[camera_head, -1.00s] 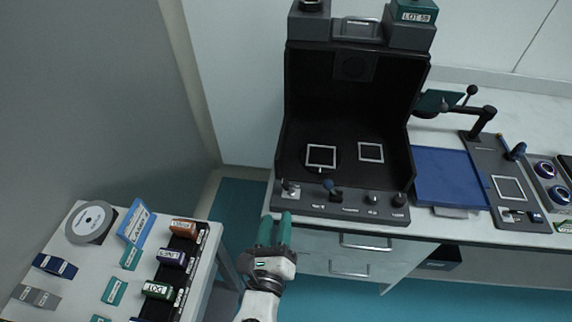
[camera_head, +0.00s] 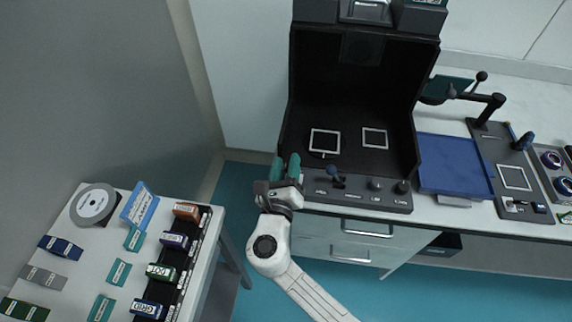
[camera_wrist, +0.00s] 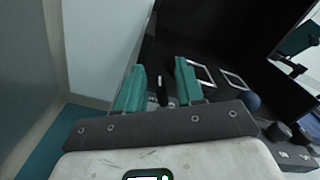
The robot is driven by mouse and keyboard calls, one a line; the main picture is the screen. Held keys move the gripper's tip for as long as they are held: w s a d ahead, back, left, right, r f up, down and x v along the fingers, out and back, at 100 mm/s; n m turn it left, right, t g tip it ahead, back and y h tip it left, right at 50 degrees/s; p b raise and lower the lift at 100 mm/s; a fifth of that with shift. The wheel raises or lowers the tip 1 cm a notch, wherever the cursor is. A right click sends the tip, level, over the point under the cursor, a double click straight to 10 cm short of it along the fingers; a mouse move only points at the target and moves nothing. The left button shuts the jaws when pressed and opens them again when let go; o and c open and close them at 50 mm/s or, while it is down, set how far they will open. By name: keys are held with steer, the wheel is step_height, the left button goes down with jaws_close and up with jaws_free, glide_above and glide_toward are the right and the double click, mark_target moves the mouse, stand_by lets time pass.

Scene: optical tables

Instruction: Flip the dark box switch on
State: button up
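The dark box (camera_head: 355,85) is a black open-fronted enclosure on the bench, with a grey control panel (camera_head: 357,202) along its front edge. My gripper (camera_head: 286,167) has teal fingers and is at the left end of this panel. It covers the left switch in the head view. In the wrist view my gripper (camera_wrist: 158,88) is open, and a small dark upright switch lever (camera_wrist: 162,90) shows between the fingers. I cannot tell whether either finger touches it. The switch's on or off position is not clear.
A blue-tipped lever (camera_head: 333,171) and dark knobs (camera_head: 402,187) stand further right on the panel. Two white square frames (camera_head: 323,141) lie inside the box. A blue mat (camera_head: 455,165) is to the right. A side table (camera_head: 65,283) with labelled blocks stands at the left.

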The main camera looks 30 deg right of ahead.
jaws_close()
stand_by(0.3)
stand_by(0.4)
steer(key=m, duration=0.2)
steer(key=d+m+b, duration=0.1)
steer(key=s+m+b, duration=0.1)
steer(key=m, duration=0.1)
steer(key=shift+d+r+m, duration=0.1)
steer(key=shift+d+m, duration=0.15)
steer(key=shift+m, duration=0.05)
steer(key=m+b, duration=0.1)
steer(key=m, duration=0.1)
steer(key=s+d+m+b, duration=0.1)
steer(key=m, duration=0.1)
steer(key=m+b, duration=0.1)
steer(key=m, duration=0.1)
steer(key=shift+s+d+f+b, duration=0.15)
steer(key=shift+d+f+b, duration=0.05)
steer(key=shift+d+b, duration=0.1)
steer(key=shift+m, duration=0.3)
jaws_free()
